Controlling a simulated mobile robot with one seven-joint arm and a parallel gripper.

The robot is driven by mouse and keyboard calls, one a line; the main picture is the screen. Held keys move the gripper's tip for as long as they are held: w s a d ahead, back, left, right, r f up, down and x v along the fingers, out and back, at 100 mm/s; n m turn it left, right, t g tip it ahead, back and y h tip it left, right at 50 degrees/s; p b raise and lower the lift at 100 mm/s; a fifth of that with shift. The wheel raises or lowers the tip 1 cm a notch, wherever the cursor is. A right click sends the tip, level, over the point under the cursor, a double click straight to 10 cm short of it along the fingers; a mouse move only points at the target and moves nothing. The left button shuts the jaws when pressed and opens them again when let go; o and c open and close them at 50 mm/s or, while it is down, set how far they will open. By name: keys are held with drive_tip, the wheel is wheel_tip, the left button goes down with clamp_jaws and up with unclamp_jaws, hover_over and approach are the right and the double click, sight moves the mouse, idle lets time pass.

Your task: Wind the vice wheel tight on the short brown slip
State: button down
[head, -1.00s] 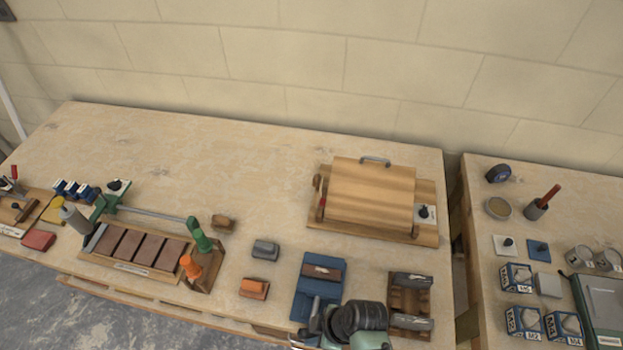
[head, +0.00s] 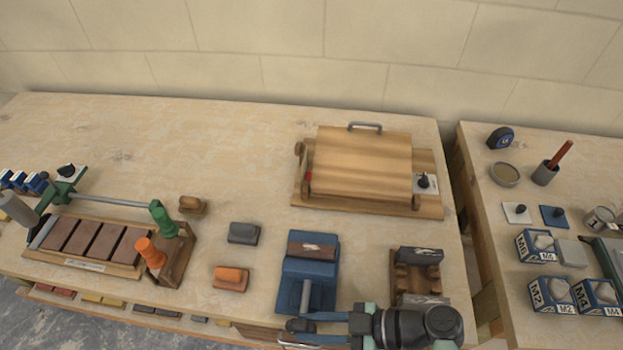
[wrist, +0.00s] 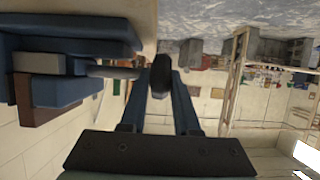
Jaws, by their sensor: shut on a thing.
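The blue vice (head: 325,277) stands at the front edge of the bench in the head view. The short brown slip (head: 312,250) lies across the vice at its jaw; it also shows at the left of the wrist view (wrist: 38,100). A grey screw (head: 305,296) runs from the vice toward the front. The dark vice wheel (wrist: 161,76) sits at the screw's end between my fingers in the wrist view. My gripper (head: 312,326) reaches in from the right, in front of the vice, and is shut on the wheel. My fingers partly hide the wheel.
A wooden rack (head: 418,282) with dark pieces stands right of the vice. An orange block (head: 230,278) and a grey block (head: 243,233) lie to its left. A wooden box (head: 362,165) stands behind. A gap separates the second bench (head: 510,215) at right.

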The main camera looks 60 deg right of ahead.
drive_tip(key=shift+s+a+f+t+y+b, duration=0.1)
drive_tip(key=shift+a+f+t+y+b, duration=0.1)
drive_tip(key=shift+t+y+b, duration=0.15)
idle(0.3)
drive_tip(key=c, duration=0.7)
unclamp_jaws()
drive_tip(key=shift+r, duration=0.1)
drive_tip(key=shift+o, duration=0.2)
drive_tip(key=shift+d, duration=0.1)
drive_tip(key=shift+s+d+r, duration=0.1)
drive_tip(key=shift+s+d, duration=0.05)
drive_tip(key=shift+s, duration=0.05)
drive_tip(key=v, duration=1.2)
drive_tip(key=shift+b, duration=0.4)
